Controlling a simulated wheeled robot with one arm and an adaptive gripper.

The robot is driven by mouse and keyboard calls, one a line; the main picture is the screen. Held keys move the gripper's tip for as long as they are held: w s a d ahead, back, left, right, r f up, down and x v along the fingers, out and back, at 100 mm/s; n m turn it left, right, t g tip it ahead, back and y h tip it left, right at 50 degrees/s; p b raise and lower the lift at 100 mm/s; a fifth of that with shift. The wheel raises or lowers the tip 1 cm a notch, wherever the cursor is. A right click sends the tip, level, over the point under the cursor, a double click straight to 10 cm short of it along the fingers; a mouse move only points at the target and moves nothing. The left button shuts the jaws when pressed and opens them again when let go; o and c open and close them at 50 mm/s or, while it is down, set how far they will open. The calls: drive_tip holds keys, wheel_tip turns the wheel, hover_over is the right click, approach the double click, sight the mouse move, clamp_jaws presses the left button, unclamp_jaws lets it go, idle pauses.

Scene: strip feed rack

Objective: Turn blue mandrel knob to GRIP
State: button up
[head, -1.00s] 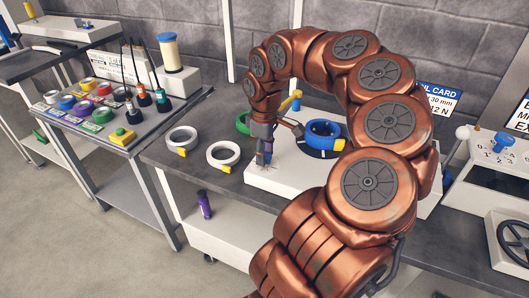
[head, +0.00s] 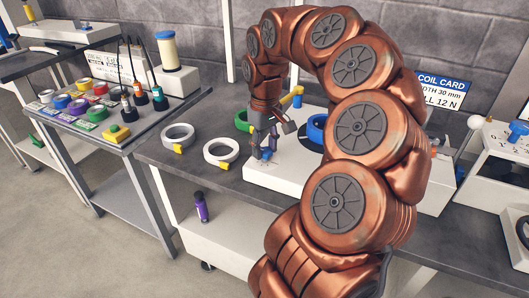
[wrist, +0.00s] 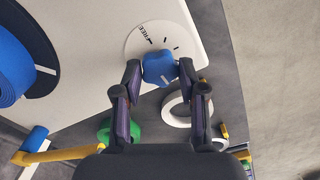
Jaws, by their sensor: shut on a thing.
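The blue mandrel knob (wrist: 159,68) stands on a round white dial (wrist: 140,38) in the wrist view. The dial carries the word FREE and several black tick marks; any GRIP marking cannot be read. A white pointer line on the knob shows near its lower edge. My gripper (wrist: 158,72) is shut on the knob, one finger on each side. In the head view the knob (head: 268,154) sits at the left end of the white base (head: 285,178), below my gripper (head: 270,148).
A purple bottle (head: 201,207) stands on the lower shelf.

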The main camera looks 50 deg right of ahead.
sight(265, 150)
drive_tip(key=shift+m, duration=0.3)
drive_tip(key=o, duration=1.1)
drive_tip(key=shift+o, duration=0.2)
wheel_tip(265, 150, up, 12)
idle(0.4)
idle(0.7)
